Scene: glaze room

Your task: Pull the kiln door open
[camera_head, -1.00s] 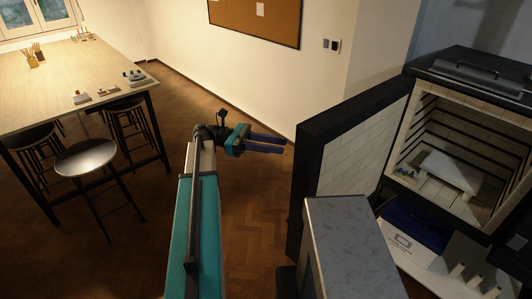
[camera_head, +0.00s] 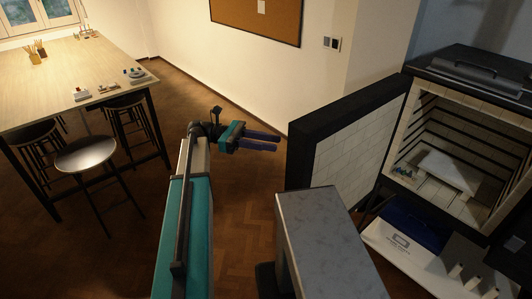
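The kiln (camera_head: 408,76) stands at the right with its front opening uncovered, showing pale brick walls and a white shelf (camera_head: 448,171) inside. The kiln door (camera_head: 345,145), dark-edged with a pale tiled inner face, stands swung wide open to the left of the opening. My gripper (camera_head: 277,143) is left of the door's free edge, apart from it, with its two blue fingers pointing right and a gap between them. Nothing is held. The door's outer face and handle are hidden.
A grey-topped block (camera_head: 322,235) stands in front of the door. A blue item (camera_head: 412,222) and a white box (camera_head: 392,247) lie below the kiln. A wooden table (camera_head: 70,65) with stools (camera_head: 86,155) is at the left. Floor between table and door is clear.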

